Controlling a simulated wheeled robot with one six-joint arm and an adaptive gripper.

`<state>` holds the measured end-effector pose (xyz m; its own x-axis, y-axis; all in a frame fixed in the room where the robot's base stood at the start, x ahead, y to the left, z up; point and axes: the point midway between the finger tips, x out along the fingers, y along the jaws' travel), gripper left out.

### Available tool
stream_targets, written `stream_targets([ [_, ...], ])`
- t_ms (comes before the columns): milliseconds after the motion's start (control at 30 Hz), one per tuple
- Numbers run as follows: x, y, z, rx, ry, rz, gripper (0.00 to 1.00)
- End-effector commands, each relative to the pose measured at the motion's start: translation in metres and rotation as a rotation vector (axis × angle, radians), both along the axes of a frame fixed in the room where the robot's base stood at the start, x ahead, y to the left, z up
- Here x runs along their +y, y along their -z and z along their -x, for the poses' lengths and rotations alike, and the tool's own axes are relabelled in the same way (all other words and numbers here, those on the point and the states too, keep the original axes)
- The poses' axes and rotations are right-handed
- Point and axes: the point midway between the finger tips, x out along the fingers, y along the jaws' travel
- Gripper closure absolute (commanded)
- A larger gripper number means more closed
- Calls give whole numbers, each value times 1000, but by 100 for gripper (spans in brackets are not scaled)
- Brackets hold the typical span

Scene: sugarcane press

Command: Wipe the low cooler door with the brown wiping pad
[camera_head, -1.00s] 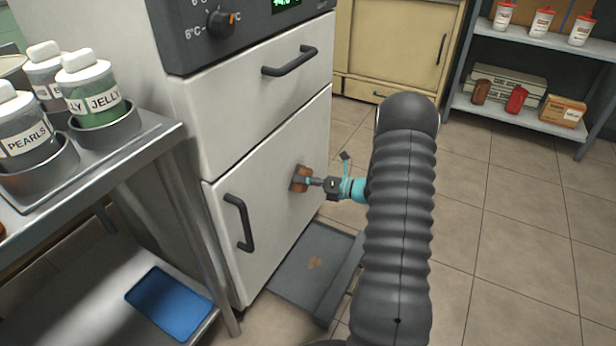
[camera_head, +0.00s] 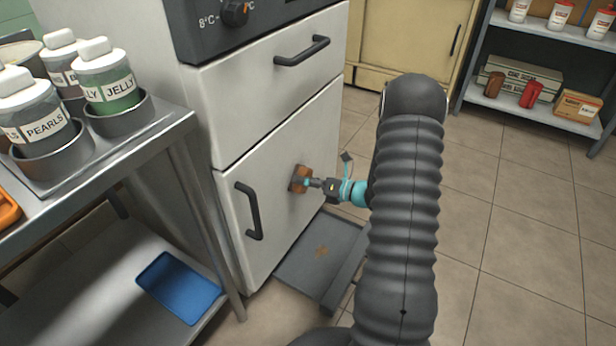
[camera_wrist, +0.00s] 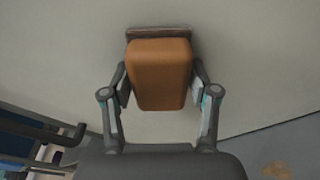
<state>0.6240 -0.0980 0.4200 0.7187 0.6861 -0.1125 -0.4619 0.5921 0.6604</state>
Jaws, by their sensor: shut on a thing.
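The low cooler door (camera_head: 283,180) is the white lower panel of the cooler, with a dark handle (camera_head: 249,210) at its left side. It is closed. The brown wiping pad (camera_head: 299,179) is at the middle of the door and appears to touch it. My gripper (camera_head: 313,183) is shut on the pad. In the wrist view the pad (camera_wrist: 160,72) sits between the two fingers, its dark far edge against the pale door surface (camera_wrist: 255,75). The pad's wiping face is hidden. I cannot see marks on the door.
A grey step platform (camera_head: 318,262) lies on the floor below the door, with a brownish mark on it. A metal table (camera_head: 168,130) with jars and a blue tray (camera_head: 180,287) on its lower shelf stands at left. Tiled floor (camera_head: 500,220) is clear at right.

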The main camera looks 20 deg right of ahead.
Motion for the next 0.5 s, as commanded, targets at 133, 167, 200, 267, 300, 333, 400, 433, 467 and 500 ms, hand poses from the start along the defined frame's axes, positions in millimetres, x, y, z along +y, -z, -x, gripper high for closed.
stream_targets([
  [133, 1, -1, 2, 0, -4, -1, 68],
  [167, 1, -1, 2, 0, -4, -1, 68],
  [200, 0, 0, 1, -1, -2, 0, 68],
  [267, -3, 0, 0, -1, -1, 0, 68],
  [300, -6, 0, -2, -1, -1, 0, 68],
  [333, -8, 0, -3, -1, 1, 0, 68],
  [400, -12, 0, -7, -1, 1, 0, 68],
  [433, -15, 0, -8, -1, 1, 0, 68],
  [467, -17, 0, -9, -1, 2, 0, 68],
  [500, -20, 0, -11, -2, 2, 1, 68],
])
